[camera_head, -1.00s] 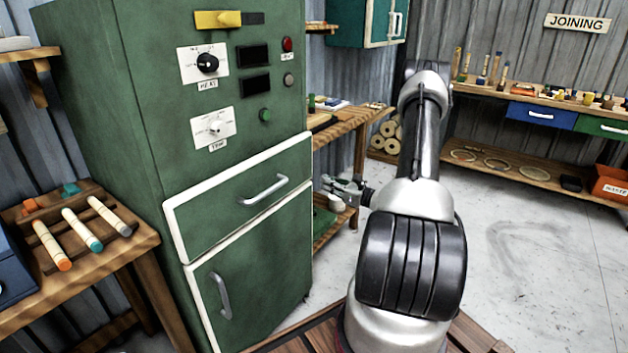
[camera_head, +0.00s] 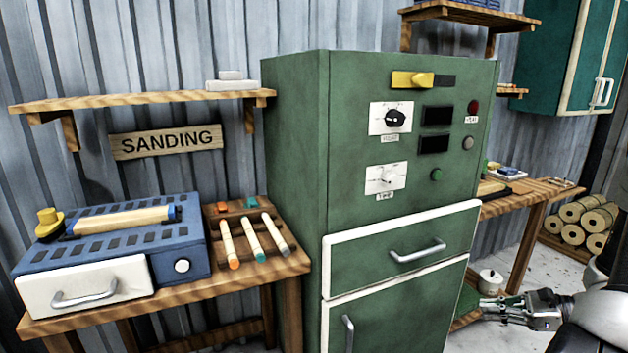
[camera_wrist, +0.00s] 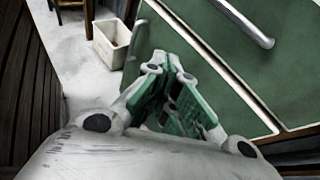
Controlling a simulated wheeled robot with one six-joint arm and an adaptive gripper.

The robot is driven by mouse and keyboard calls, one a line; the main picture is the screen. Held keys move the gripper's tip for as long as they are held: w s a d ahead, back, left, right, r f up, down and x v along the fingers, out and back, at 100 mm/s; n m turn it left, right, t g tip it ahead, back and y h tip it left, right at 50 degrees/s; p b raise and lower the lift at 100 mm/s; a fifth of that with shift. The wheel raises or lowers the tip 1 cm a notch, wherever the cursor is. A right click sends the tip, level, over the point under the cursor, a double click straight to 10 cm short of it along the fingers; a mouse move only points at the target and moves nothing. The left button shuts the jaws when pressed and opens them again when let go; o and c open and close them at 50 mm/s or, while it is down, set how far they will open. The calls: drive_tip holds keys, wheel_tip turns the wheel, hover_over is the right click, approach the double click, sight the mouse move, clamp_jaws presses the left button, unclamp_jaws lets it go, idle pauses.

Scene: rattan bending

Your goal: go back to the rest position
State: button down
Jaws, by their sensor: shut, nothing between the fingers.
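My gripper (camera_head: 500,309) shows at the lower right of the head view, to the right of the green cabinet (camera_head: 300,150) and just below a small white lidded pot (camera_head: 491,283). In the wrist view my gripper (camera_wrist: 171,66) has its green-padded fingers together, with nothing between them. The cabinet's green front (camera_wrist: 245,30) and a metal handle (camera_wrist: 246,24) are beyond the fingers there. Most of my arm is cut off at the right edge of the head view.
A sanding bench (camera_head: 230,285) with a blue machine (camera_head: 185,262) and several rods stands left of the cabinet. A wooden side table (camera_head: 530,200) and rattan rolls (camera_head: 585,220) are at the right. The wrist view shows a pale bin (camera_wrist: 112,45) on open floor.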

drive_tip(key=s+a+r+n+g+h, duration=0.2)
drive_tip(key=s+r+n+g+h, duration=0.55)
drive_tip(key=s+r+n, duration=0.55)
drive_tip(key=s+a+r+n+t+h, duration=0.1)
drive_tip(key=r+n, duration=0.3)
drive_tip(key=r, duration=0.4)
drive_tip(key=s+a+r+n+t+h, duration=0.1)
drive_tip(key=a+r+n+t+h, duration=0.2)
drive_tip(key=r, duration=0.5)
drive_tip(key=shift+a+r+n+t, duration=0.35)
drive_tip(key=shift+a+n+t, duration=0.2)
drive_tip(key=shift+n, duration=0.65)
drive_tip(key=shift+s+a, duration=0.1)
